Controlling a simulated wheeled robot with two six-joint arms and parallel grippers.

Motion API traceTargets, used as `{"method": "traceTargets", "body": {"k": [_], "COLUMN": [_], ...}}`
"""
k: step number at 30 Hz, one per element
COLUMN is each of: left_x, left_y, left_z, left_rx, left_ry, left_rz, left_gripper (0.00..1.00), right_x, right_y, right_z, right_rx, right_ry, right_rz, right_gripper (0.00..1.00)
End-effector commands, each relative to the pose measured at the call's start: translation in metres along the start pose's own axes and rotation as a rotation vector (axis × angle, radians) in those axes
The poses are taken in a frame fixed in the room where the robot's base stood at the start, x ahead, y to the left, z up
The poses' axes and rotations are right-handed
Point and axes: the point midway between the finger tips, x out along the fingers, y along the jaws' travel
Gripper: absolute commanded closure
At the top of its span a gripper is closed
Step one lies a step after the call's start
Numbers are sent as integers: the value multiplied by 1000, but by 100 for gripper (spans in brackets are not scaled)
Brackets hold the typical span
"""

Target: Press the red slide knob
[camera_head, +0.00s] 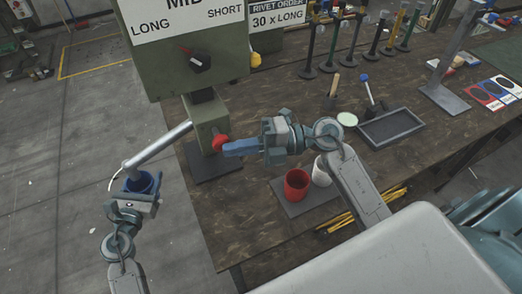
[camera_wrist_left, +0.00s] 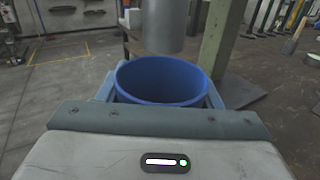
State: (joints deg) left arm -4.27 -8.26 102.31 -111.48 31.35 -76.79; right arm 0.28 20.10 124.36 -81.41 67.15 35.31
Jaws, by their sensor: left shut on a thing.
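The red slide knob (camera_head: 219,142) sticks out at the lower part of the green rivet press (camera_head: 196,60). My right gripper (camera_head: 228,148) is shut and empty, its blue fingertips at the knob's right side. They look touching or very close; I cannot tell which. My left gripper (camera_head: 139,190) is shut on a blue cup (camera_head: 141,181), held upright under the open end of the press's grey tube (camera_head: 157,147). In the left wrist view the blue cup (camera_wrist_left: 162,82) sits between the fingers, with the tube (camera_wrist_left: 165,22) just above its mouth. The cup's bottom is hidden.
A red cup (camera_head: 296,184) and a white cup (camera_head: 321,172) stand on a grey mat (camera_head: 311,203), partly behind my right arm. A dark tray (camera_head: 391,128) and several upright tools stand further back on the brown table (camera_head: 240,215). Floor lies open at left.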

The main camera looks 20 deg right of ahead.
Motion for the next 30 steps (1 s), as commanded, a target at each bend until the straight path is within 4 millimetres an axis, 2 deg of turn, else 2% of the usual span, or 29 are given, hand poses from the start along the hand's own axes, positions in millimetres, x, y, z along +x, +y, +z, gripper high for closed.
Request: {"method": "traceTargets", "body": {"k": [5, 30], "left_x": [0, 0], "left_y": [0, 0], "left_z": [0, 0], "left_rx": [0, 0], "left_ry": [0, 0], "left_rz": [0, 0], "left_gripper": [64, 64], "right_x": [-10, -96], "right_y": [-1, -1], "right_z": [-32, -29], "right_rx": [2, 2], "right_ry": [0, 3], "right_rz": [-4, -5], "right_gripper": [100, 100]}}
